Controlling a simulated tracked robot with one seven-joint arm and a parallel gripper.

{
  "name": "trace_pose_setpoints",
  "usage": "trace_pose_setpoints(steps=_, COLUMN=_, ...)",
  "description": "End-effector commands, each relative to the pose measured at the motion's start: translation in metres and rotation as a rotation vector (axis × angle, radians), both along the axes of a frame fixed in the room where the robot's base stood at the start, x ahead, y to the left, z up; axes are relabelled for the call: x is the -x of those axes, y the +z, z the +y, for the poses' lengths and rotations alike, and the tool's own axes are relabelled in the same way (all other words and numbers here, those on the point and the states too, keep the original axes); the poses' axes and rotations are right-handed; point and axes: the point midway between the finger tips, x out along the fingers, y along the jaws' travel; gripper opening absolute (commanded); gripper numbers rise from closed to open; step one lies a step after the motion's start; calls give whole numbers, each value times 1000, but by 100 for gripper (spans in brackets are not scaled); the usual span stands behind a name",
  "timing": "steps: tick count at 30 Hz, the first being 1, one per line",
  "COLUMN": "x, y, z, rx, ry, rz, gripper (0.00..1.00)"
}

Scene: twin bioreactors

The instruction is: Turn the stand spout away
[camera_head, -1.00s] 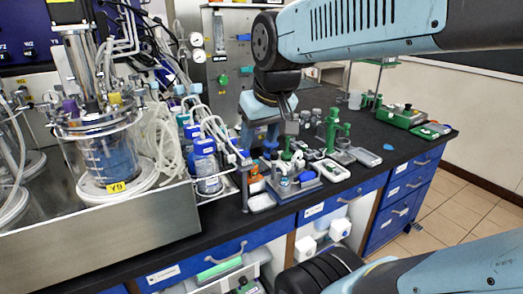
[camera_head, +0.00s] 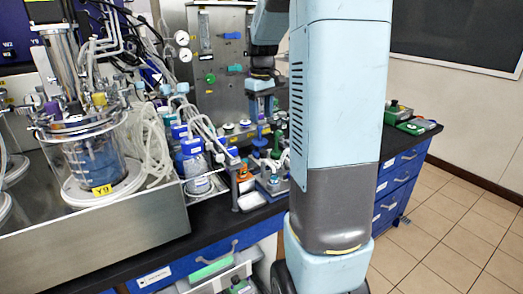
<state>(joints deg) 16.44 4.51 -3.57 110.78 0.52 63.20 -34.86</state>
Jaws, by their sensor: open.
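A slim grey stand post (camera_head: 234,186) rises at the bench's front edge, beside a small white tray (camera_head: 251,200). I take this to be the stand with the spout; its top is small, and I cannot tell which way the spout points. My gripper (camera_head: 261,122) hangs from the wrist above the bench, behind and to the right of the post as pictured, pointing down. It is open and apart from the post. Its fingertips are small and blend with the items behind them. My arm hides the bench to the right of the tray.
A glass bioreactor (camera_head: 92,160) labelled Y9 stands at left on a steel platform (camera_head: 110,235). Blue-capped bottles (camera_head: 194,165) with tubes stand just left of the post. A green device (camera_head: 416,126) sits at the bench's far right end. Floor tiles (camera_head: 455,235) are clear at right.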

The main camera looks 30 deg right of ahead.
Motion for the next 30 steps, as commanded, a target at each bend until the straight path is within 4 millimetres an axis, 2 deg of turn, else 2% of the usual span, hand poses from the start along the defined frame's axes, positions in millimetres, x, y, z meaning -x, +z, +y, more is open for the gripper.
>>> trace_pose_setpoints(steps=4, x=-10, y=-9, z=-12, rx=-5, ry=12, rz=22, gripper=54)
trace_pose_setpoints(steps=11, x=-12, y=-26, z=-15, rx=-7, ry=16, rz=28, gripper=54)
trace_pose_setpoints(steps=30, x=-11, y=-131, z=-15, rx=-7, ry=14, rz=28, gripper=54)
